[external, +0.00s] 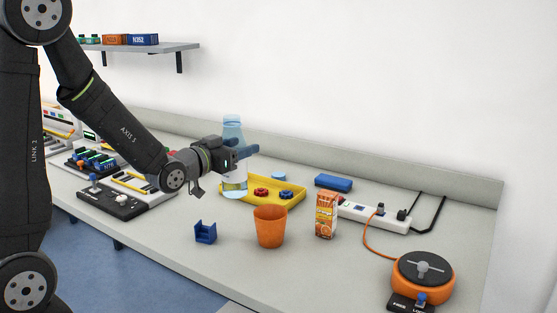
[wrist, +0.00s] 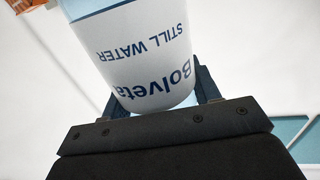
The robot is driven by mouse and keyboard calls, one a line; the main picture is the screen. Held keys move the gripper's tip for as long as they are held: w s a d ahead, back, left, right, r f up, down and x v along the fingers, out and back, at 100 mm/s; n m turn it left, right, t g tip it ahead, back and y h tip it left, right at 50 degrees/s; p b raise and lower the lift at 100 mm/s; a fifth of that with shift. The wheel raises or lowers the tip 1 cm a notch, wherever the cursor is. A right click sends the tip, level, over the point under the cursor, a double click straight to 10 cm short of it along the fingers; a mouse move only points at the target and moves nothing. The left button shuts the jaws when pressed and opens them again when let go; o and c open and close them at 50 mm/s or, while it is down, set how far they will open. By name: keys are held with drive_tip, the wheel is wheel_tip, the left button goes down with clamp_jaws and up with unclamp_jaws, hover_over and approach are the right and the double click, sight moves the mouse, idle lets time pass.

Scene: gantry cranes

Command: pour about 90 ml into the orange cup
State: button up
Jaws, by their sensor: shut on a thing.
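The orange cup (external: 270,227) stands upright on the bench, right of and nearer the camera than my gripper. My gripper (external: 246,154) is shut on a clear blue water bottle (external: 233,133). The bottle is upright in the external view, behind the cup and to its left. I cannot tell whether its base touches the bench or the tray. In the wrist view the bottle's white label (wrist: 150,60) reads "Bolveta STILL WATER", between the two fingers (wrist: 160,100). The inside of the cup and the water level are not clear.
A power strip (external: 375,216) and orange reel (external: 423,277) lie further right. The bench front is clear.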

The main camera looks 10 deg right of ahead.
drive_tip(key=w+d+f+m+g+h, duration=0.3)
drive_tip(key=d+f+m+g, duration=0.1)
drive_tip(key=f+m+g, duration=0.3)
drive_tip(key=shift+d+f+g, duration=0.3)
drive_tip(key=shift+f+g, duration=0.8)
drive_tip(key=shift+g, duration=0.6)
drive_tip(key=shift+s+m, duration=0.1)
drive_tip(key=shift+m, duration=0.2)
